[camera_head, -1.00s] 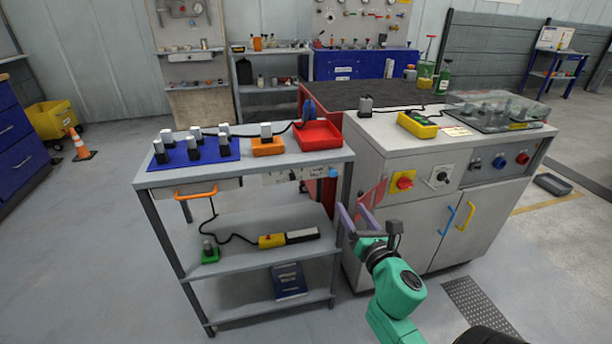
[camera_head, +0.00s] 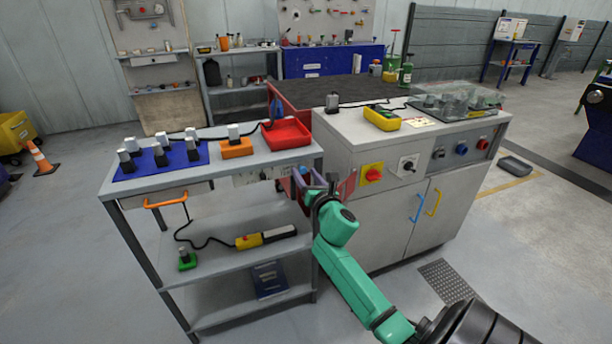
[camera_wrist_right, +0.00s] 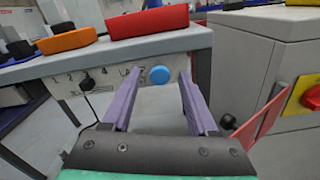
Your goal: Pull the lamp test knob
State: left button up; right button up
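A round blue knob (camera_wrist_right: 159,74) sits on the labelled panel (camera_wrist_right: 110,82) under the front edge of the cart's top, in the right wrist view. I cannot read the label, so I cannot tell if it says lamp test. My right gripper (camera_head: 304,180) has purple fingers and is open and empty. It is in front of the cart's right end. In the wrist view the knob appears between the two fingertips and looks a little beyond them. In the head view the gripper largely covers that spot. My left gripper is not in view.
A red tray (camera_head: 287,134) and an orange block (camera_head: 236,148) are on the cart top. The cabinet (camera_head: 390,225) close on the right has a red rotary switch on yellow (camera_head: 372,174). A red panel (camera_wrist_right: 266,118) slants beside the right finger. A black cable hangs left of the knob.

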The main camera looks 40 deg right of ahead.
grip_shut()
jog(key=shift+v, duration=0.85)
jog(key=shift+o, duration=0.9)
grip_release()
jog(key=b+v, duration=0.1)
jog(key=v, duration=1.3)
jog(key=shift+s, duration=0.25)
jog(key=shift+a, duration=0.1)
